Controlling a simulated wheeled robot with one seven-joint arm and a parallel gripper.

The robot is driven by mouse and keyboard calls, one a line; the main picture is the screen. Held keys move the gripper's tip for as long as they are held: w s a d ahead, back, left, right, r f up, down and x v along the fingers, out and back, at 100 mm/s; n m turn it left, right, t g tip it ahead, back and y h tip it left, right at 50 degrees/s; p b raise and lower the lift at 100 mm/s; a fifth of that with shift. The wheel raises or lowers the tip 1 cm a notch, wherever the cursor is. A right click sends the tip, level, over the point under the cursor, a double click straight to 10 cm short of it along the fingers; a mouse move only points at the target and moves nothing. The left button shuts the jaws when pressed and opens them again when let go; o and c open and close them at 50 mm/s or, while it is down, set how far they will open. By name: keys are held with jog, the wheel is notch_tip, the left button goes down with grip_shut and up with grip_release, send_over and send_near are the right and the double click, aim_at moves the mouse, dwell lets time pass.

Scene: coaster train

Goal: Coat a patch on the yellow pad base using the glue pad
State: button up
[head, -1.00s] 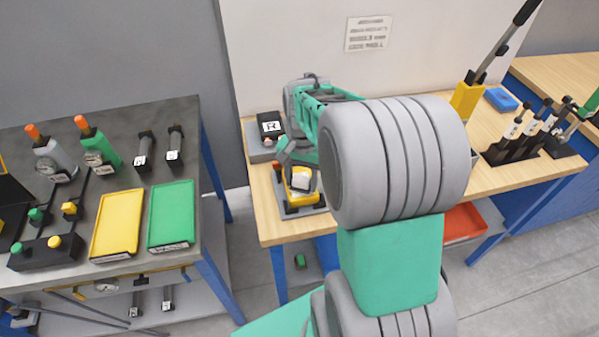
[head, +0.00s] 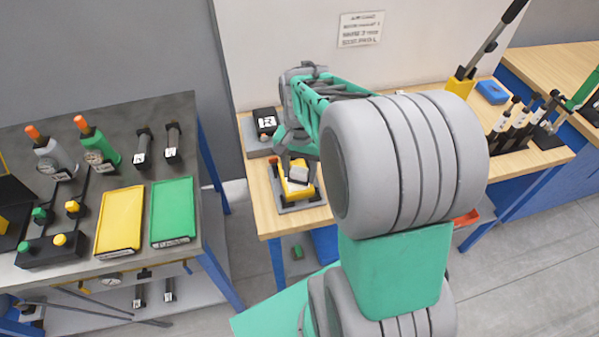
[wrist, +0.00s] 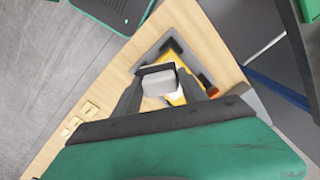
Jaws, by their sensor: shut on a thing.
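My gripper (head: 297,160) is shut on a pale grey block (head: 299,175), which looks like the glue pad. In the wrist view the block (wrist: 159,83) sits between the dark fingers (wrist: 158,90). The yellow pad base (head: 305,190) lies below it on a grey plate with dark corner pieces, near the front left of the wooden table. The block covers part of the yellow base. A white area shows beside the block on the yellow in the wrist view. I cannot tell whether the block touches the base.
An orange knob (wrist: 209,89) stands by the plate. The dark table at left holds a yellow tray (head: 121,220), a green tray (head: 173,210) and bottles. A floor gap separates the tables.

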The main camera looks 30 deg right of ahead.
jog(key=shift+r, duration=0.75)
jog(key=shift+p, duration=0.3)
notch_tip(320, 180, up, 3)
jog(key=shift+r+p, duration=0.1)
jog(key=shift+p, duration=1.05)
